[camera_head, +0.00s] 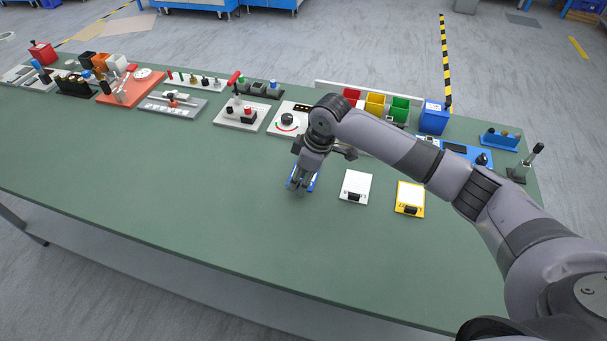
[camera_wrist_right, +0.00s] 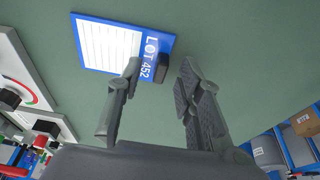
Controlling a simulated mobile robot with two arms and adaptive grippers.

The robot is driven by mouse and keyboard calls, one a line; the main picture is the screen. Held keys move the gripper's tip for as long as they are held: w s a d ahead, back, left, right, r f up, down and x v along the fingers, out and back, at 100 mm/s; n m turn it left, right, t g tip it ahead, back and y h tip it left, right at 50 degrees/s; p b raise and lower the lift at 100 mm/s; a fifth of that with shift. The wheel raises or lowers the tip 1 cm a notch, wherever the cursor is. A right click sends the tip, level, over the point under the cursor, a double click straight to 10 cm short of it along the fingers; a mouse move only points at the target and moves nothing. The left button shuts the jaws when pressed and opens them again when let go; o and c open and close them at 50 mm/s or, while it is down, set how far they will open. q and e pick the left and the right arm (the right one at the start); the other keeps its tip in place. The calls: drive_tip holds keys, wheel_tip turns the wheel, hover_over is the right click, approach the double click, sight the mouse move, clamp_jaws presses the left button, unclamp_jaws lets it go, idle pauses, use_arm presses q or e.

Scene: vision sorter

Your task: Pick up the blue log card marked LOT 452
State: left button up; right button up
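The blue log card (camera_wrist_right: 84,56) marked LOT 452 lies on the green table, with a lined white sheet and a dark block at its labelled edge. In the head view the blue card (camera_head: 312,185) is mostly hidden under my right gripper (camera_head: 299,187). In the right wrist view my right gripper (camera_wrist_right: 160,78) is open, its two fingers apart with table showing between them. One fingertip overlaps the card's labelled edge beside the dark block (camera_wrist_right: 162,68); I cannot tell whether they touch. My left gripper is not in view.
A white card (camera_head: 356,184) and a yellow card (camera_head: 410,197) lie to the right. A dial panel (camera_head: 287,131) and a row of coloured bins (camera_head: 375,104) stand behind. The front of the green table (camera_head: 200,210) is clear.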

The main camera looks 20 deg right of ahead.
drive_tip(key=shift+f, duration=0.15)
clamp_jaws()
idle(0.4)
